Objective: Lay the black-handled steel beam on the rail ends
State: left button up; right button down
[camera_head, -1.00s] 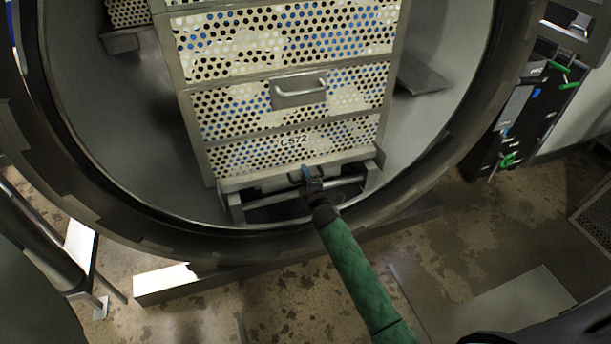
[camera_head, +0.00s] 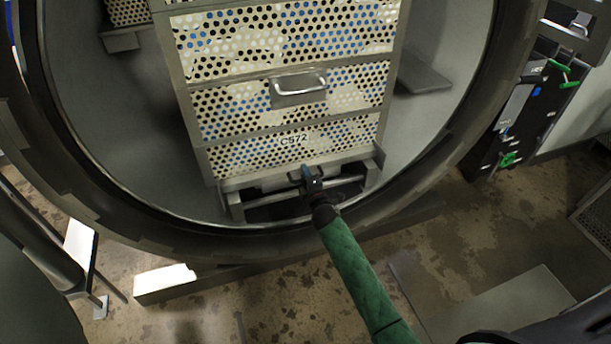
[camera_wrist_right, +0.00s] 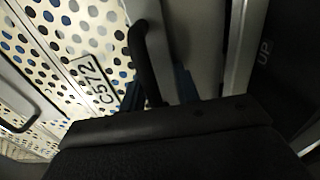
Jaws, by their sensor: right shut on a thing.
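My right gripper (camera_head: 308,184) is at the end of the green-sleeved arm, low in front of the perforated crate stack (camera_head: 290,150). It is shut on the black handle (camera_wrist_right: 147,62) of the steel beam; the grey beam (camera_wrist_right: 194,40) runs beside the handle in the right wrist view. In the head view the gripper covers much of the beam, and I cannot tell whether it rests on the rail ends. The rail ends stand at the front below the stack, left (camera_head: 236,208) and right (camera_head: 372,177). My left gripper is out of view.
The round vessel mouth (camera_head: 110,215) surrounds the stack, its lower rim just under my right forearm. The lowest crate bears the label C572 (camera_head: 294,140). A black panel with green handles (camera_head: 520,120) is at the right. Stained floor lies in front.

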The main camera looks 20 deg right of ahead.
jog(key=shift+f, duration=0.25)
dwell(0.6)
jog(key=c, duration=1)
grip_release()
jog(key=shift+o, duration=0.3)
jog(key=shift+f, duration=0.2)
jog(key=s, duration=0.7)
jog(key=shift+s+r, duration=0.15)
jog(key=shift+s, duration=0.25)
jog(key=shift+d, duration=0.1)
